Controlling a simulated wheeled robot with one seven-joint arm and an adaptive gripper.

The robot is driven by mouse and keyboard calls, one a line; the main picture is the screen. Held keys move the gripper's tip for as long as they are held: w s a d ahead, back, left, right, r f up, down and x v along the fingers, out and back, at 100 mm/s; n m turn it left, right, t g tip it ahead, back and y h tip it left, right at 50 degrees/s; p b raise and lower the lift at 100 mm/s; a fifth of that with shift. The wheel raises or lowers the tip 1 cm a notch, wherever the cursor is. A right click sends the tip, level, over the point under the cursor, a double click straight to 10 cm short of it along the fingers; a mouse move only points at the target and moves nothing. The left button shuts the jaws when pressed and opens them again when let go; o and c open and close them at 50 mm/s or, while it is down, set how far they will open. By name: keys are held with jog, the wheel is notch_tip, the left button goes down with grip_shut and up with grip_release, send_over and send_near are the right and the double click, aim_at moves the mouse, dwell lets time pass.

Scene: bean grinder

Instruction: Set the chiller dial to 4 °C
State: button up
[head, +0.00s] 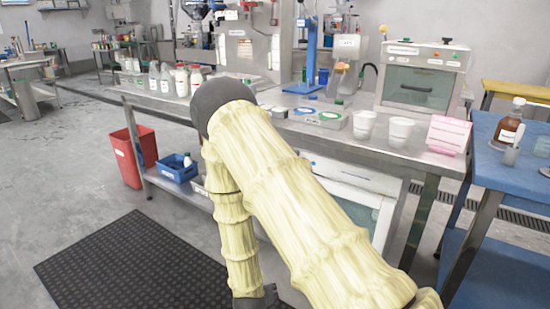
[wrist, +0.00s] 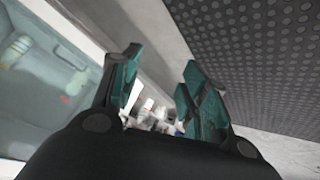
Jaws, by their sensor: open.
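A white cabinet with a dark glass front (head: 385,212), which looks like the chiller, stands under the steel bench, partly hidden by my arm. I cannot make out a dial on it. In the wrist view a glass panel with a pale frame (wrist: 50,95) fills the left side, with blurred items behind the glass. My gripper (wrist: 160,75) is open, its two teal-padded fingers apart with nothing between them. In the head view my arm reaches down to the bottom edge, and the fingers are out of frame.
The steel bench (head: 300,133) holds white cups (head: 400,130), bottles and a boxy windowed appliance (head: 425,80). A blue table (head: 500,165) stands at right. A red bin (head: 133,160) and blue crate (head: 178,172) are at left. A black mat (head: 130,260) covers open floor.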

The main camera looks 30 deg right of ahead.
jog(key=w+d+r+m+h+p, duration=0.25)
jog(key=w+r, duration=0.35)
jog(key=r, duration=0.6)
jog(key=w+d+r+m+h+p, duration=0.2)
jog(key=w+d+r+m, duration=0.3)
jog(key=r, duration=0.7)
jog(key=w+d+r+m+h+p, duration=0.1)
jog(key=w+r+m+h+p, duration=0.15)
jog(key=w+r, duration=0.7)
jog(key=w+d+f+n+b, duration=0.1)
jog(key=d+b, duration=0.1)
jog(key=d, duration=0.7)
jog(key=shift+f+g+b, duration=0.2)
jog(key=shift+g+b, duration=0.1)
jog(key=shift+b, duration=0.1)
jog(key=shift+c, duration=0.2)
grip_shut()
